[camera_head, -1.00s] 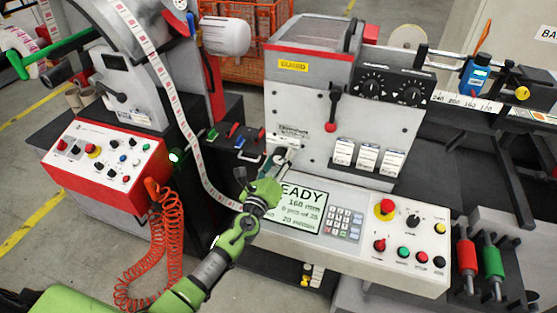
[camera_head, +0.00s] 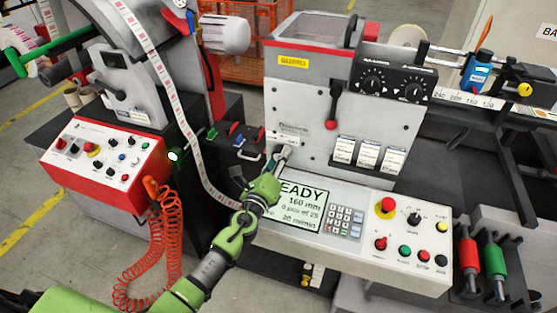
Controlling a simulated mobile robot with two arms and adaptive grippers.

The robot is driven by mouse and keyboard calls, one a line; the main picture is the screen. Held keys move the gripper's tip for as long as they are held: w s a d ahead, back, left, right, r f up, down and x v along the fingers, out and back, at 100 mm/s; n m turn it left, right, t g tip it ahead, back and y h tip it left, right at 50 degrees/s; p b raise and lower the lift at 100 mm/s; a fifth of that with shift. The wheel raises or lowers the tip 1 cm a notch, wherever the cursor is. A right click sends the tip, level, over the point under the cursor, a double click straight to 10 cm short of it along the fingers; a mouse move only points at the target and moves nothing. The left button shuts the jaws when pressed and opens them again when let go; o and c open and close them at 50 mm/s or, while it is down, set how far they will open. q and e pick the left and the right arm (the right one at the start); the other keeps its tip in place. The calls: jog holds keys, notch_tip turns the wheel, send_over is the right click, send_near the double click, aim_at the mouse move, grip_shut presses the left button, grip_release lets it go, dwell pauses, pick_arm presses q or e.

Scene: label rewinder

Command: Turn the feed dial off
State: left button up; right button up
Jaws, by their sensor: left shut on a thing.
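My left gripper (camera_head: 277,159) is at the grey front face of the rewinder (camera_head: 304,110), just above the sloped control panel. Its fingers are shut on a small pale grey part below a small printed plate. The fingers and wrist hide most of that part, so I cannot tell whether it is the feed dial. Two black dials sit side by side on a black box, the left one (camera_head: 373,84) and the right one (camera_head: 413,92), with nothing touching them. Their labels are too small to read. My right gripper is not in view.
The sloped panel carries a screen (camera_head: 300,205) reading READY, a keypad (camera_head: 344,221), a red mushroom button (camera_head: 385,207) and several knobs. A red-handled lever (camera_head: 333,109) juts from the face. A label web (camera_head: 165,85) and an orange coiled cable (camera_head: 160,240) are left of my arm.

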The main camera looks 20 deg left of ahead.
pick_arm(q)
jog(key=n+b, duration=0.1)
jog(key=n, duration=0.1)
jog(key=shift+f+n, duration=0.1)
jog(key=shift+n, duration=0.2)
jog(key=shift+n+b, duration=0.4)
jog(key=shift+n, duration=1.1)
jog(key=o, duration=1.1)
